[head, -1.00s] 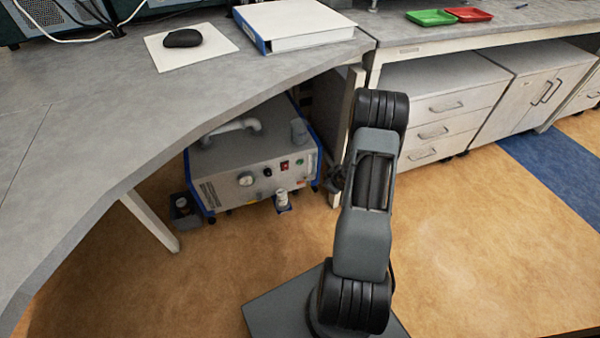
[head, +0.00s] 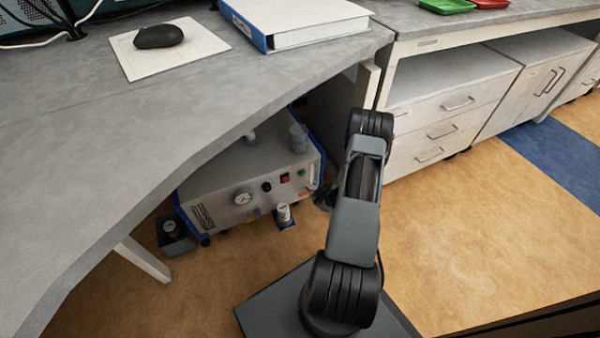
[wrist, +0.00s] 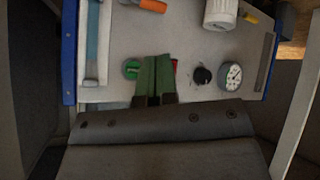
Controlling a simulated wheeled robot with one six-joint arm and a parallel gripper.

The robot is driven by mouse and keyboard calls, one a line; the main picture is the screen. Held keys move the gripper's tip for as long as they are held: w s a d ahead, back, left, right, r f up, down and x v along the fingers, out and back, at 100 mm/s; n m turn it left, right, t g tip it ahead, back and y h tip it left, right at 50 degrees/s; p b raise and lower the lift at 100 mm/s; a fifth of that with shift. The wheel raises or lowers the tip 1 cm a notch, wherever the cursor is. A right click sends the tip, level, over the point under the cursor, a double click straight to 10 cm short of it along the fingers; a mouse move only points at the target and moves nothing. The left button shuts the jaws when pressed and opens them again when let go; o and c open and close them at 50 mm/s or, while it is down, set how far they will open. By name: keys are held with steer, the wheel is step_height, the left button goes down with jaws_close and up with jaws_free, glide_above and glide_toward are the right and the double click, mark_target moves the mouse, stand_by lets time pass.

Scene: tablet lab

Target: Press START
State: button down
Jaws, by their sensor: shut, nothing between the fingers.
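A grey machine (head: 222,188) with blue edges stands on the floor under the desk. Its front panel has a green button (head: 301,172), a red switch (head: 285,178), a black knob (head: 266,187) and a round gauge (head: 242,197). No START label is readable. In the wrist view, my gripper (wrist: 156,60) is shut and empty, its green fingers over the panel between the green button (wrist: 131,68) and the red switch (wrist: 176,66), which they partly hide. I cannot tell whether the fingertips touch the panel. In the head view, my arm mostly hides my gripper.
The grey desk (head: 90,130) overhangs the machine, with a mouse (head: 158,37) and a binder (head: 295,22) on top. A small dark box (head: 174,236) stands left of the machine. White drawers (head: 445,105) stand at right. The floor (head: 470,230) at right is clear.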

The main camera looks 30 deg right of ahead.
steer(key=shift+w+d+b, duration=0.2)
steer(key=shift+w+b, duration=0.05)
steer(key=shift+w, duration=1.2)
steer(key=shift+w+d+b, duration=0.2)
steer(key=shift+w, duration=1.25)
steer(key=shift+w+d+b, duration=0.2)
steer(key=shift+w+b, duration=0.05)
steer(key=shift+w, duration=1.2)
steer(key=shift+w, duration=0.2)
steer(key=shift+w, duration=0.2)
steer(key=shift+w+d, duration=0.15)
steer(key=shift+w, duration=0.3)
steer(key=shift+s, duration=0.85)
steer(key=shift+s+a+p, duration=0.25)
steer(key=shift+s, duration=1)
steer(key=shift+s+a+p, duration=0.2)
steer(key=shift+s+a, duration=0.05)
steer(key=shift+s, duration=1)
